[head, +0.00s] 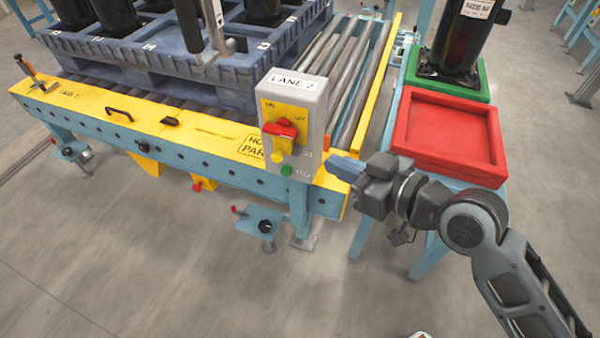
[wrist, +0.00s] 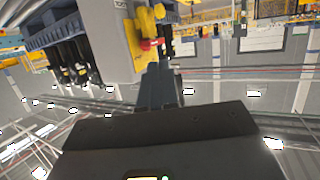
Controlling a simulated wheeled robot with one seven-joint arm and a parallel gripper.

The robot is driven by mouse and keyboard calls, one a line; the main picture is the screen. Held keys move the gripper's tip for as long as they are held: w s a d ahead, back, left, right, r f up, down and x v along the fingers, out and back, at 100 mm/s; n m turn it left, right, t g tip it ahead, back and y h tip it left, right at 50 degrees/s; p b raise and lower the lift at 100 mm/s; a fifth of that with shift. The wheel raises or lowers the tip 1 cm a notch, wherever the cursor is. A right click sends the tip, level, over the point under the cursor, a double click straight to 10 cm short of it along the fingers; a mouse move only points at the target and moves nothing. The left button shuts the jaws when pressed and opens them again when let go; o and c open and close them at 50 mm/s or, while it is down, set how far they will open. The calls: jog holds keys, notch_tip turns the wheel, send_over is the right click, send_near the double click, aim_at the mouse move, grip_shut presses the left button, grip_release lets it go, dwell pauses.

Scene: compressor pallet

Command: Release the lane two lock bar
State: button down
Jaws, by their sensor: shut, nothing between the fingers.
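The grey LANE 2 control box (head: 312,100) stands at the front right corner of the roller lane. Its yellow panel carries a red rotary handle (head: 281,129), with a yellow button (head: 277,156) and a green button (head: 286,170) below. The red handle also shows in the wrist view (wrist: 149,44). I cannot tell which part is the lock bar. My gripper (head: 336,166) is shut and empty, just right of the box; its blue fingers show in the wrist view (wrist: 156,85).
A blue pallet (head: 150,62) with black compressors sits on the rollers. A red tray (head: 445,128) and a green tray (head: 487,82) with one black compressor stand on the right. Red-handled blue brackets (head: 258,220) stick out below the beam.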

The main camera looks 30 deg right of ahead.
jog(key=shift+a+r, duration=0.2)
jog(key=shift+a, duration=0.05)
send_near(279, 148)
notch_tip(279, 148, up, 3)
jog(key=w+a, duration=0.3)
jog(key=shift+w+f+p, duration=0.15)
jog(key=shift+w+f, duration=0.1)
jog(key=shift+f, duration=0.65)
jog(key=shift+w+f+p, duration=0.15)
jog(key=shift+w+f, duration=0.15)
jog(key=shift+f, duration=0.65)
